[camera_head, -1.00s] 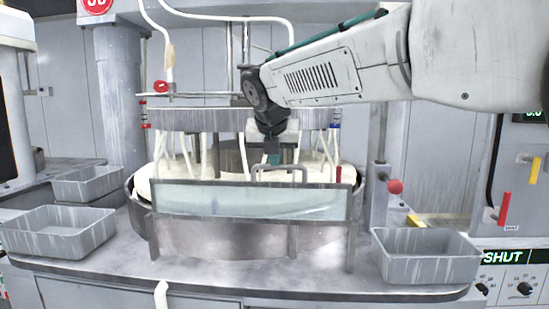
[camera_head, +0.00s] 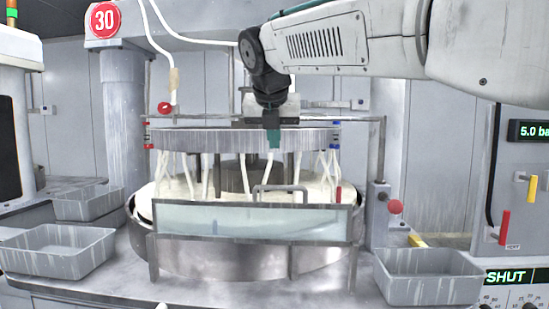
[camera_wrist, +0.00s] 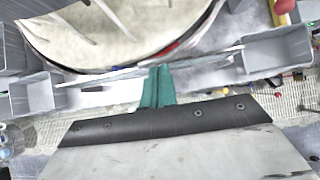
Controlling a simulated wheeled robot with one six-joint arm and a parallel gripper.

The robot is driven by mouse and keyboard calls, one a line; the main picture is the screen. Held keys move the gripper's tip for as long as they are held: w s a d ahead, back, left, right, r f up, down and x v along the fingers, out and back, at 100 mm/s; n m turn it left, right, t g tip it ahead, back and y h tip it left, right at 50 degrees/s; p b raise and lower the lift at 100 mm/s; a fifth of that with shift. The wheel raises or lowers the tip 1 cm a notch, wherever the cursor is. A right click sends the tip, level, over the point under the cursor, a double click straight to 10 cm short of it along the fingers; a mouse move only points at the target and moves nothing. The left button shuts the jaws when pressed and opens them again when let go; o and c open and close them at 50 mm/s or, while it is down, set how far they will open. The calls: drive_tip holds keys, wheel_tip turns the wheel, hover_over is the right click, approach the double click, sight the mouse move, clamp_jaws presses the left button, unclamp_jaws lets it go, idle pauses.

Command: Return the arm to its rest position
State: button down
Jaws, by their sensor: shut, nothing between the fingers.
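My gripper (camera_head: 273,138) hangs from my raised arm, its teal fingers pointing down, in front of the ribbed upper disc of the polishing machine. In the wrist view the teal fingers (camera_wrist: 158,86) are together with nothing between them. Below the gripper are the clear splash guard (camera_head: 250,222) with its handle and the round polishing basin (camera_head: 180,255) with a pale platen. The guard appears upright in front of the platen. In the wrist view the pale platen (camera_wrist: 130,28) fills the top.
Grey bins stand at the left front (camera_head: 60,262), left rear (camera_head: 88,202) and right (camera_head: 428,290). A post with a red knob (camera_head: 395,206) stands right of the basin. A control panel with red (camera_head: 504,228) and yellow (camera_head: 532,188) handles is at the far right.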

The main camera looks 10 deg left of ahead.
drive_tip(key=s+d+f+m+g+h, duration=0.1)
drive_tip(key=s+d+f+m+g, duration=0.1)
drive_tip(key=s+d+f+m, duration=0.5)
drive_tip(key=s+d+f+m+g, duration=0.25)
drive_tip(key=d+f+m, duration=0.55)
drive_tip(key=m, duration=0.5)
drive_tip(key=s+d+f+m, duration=0.4)
drive_tip(key=s+d+m, duration=0.1)
drive_tip(key=s+d, duration=0.3)
drive_tip(key=s+d+f+m+g, duration=0.1)
drive_tip(key=s+d+f+m, duration=0.3)
drive_tip(key=s+d, duration=0.5)
drive_tip(key=s+d+f+m+g, duration=0.1)
drive_tip(key=s+d+f+m, duration=0.4)
drive_tip(key=s+d+m, duration=0.3)
drive_tip(key=shift+s+d, duration=0.15)
drive_tip(key=shift+s, duration=0.2)
